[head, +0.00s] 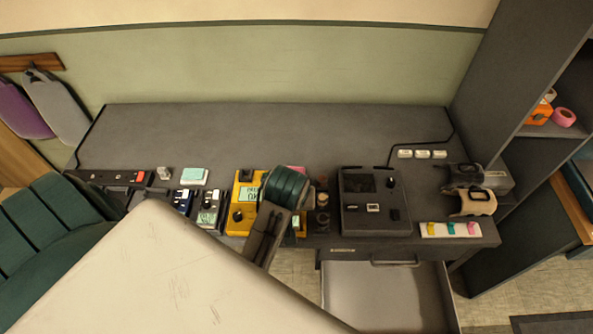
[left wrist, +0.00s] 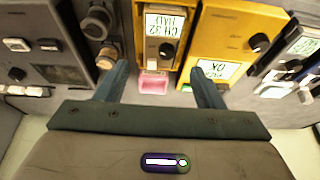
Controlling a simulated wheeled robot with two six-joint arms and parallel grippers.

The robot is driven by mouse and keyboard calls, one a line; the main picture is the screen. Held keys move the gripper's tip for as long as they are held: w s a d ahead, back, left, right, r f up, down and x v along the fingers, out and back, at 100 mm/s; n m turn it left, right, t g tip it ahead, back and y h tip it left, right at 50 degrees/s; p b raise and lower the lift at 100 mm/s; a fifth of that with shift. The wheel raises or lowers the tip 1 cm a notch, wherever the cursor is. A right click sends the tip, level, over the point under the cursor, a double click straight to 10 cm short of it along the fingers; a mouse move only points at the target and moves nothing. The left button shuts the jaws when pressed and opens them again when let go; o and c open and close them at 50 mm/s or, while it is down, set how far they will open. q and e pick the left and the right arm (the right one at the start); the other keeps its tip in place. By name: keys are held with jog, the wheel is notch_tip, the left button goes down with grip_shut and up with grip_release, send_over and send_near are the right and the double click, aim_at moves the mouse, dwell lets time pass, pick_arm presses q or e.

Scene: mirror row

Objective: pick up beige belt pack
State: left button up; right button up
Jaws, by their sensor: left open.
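A tan-ochre pack (left wrist: 152,50) with a lit channel screen and a black knob is in the left wrist view; it best fits the beige belt pack, though its tone is more ochre than beige. My left gripper (left wrist: 159,70) is open and empty, its fingertips on either side of the pack's near end in that view. Whether they touch it I cannot tell. In the head view my left wrist hides most of this pack. My right gripper is not in view.
A yellow unit (head: 243,205) and dark knobs (left wrist: 98,22) flank the pack closely. A black box (head: 370,205) stands to the right. A pink item (left wrist: 152,85) lies by the pack's end. Below the desk (head: 270,125) a drawer (head: 380,290) stands open. The desk's back is clear.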

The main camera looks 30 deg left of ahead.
pick_arm(q)
jog(key=x, duration=0.3)
jog(key=shift+s+a+f, duration=0.15)
jog(key=shift+s, duration=0.2)
jog(key=shift+w+f, duration=0.15)
jog(key=shift+f, duration=0.05)
jog(key=p+x, duration=0.2)
jog(key=x, duration=0.2)
jog(key=shift+w+f, duration=0.1)
jog(key=shift+f, duration=0.05)
jog(key=shift+w+f, duration=0.1)
jog(key=shift+f, duration=0.35)
jog(key=shift+c, duration=0.2)
jog(key=c, duration=0.7)
jog(key=shift+c, duration=0.9)
jog(key=shift+w, duration=0.1)
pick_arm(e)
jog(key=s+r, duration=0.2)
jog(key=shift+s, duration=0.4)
